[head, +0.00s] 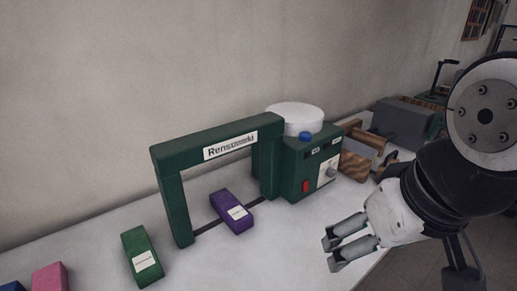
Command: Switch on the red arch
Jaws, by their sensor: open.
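A dark green arch (215,142) with a white label stands on the white table; no red arch shows. At its right end is a green control box (308,162) with a red switch (305,186), a round silver knob (331,172) and a blue button (305,136) on top. Whether the switch is on or off I cannot tell. My gripper (331,253) is open and empty. It appears in front of and to the right of the box, apart from it, with its fingers pointing left.
A purple block (232,211) lies under the arch. A green block (141,257) and a pink block (50,277) lie at the left. A white cylinder (296,118) stands behind the box. Wooden and grey items (404,121) crowd the table's far right.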

